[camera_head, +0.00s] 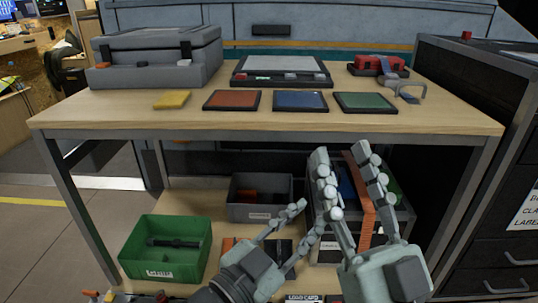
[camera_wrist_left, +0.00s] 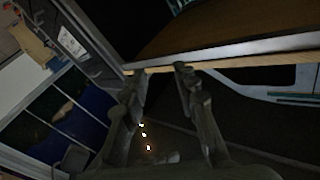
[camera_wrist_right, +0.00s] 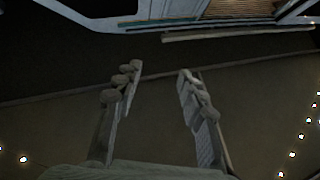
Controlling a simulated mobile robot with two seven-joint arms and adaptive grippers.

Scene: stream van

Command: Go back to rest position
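My right gripper (camera_head: 341,152) is pale green-grey, with its fingers pointing up in front of the table's front edge and lower shelf. It is open and empty, and its spread fingers show in the right wrist view (camera_wrist_right: 158,72). My left gripper (camera_head: 309,219) is darker and lower, pointing up and right in front of the lower shelf. The two grippers overlap closely in the head view; I cannot tell if they touch. The left fingers stand apart with nothing between them in the left wrist view (camera_wrist_left: 157,80).
A green bin (camera_head: 165,262) and grey bin (camera_head: 260,213) stand below. A dark cabinet (camera_head: 500,190) stands right.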

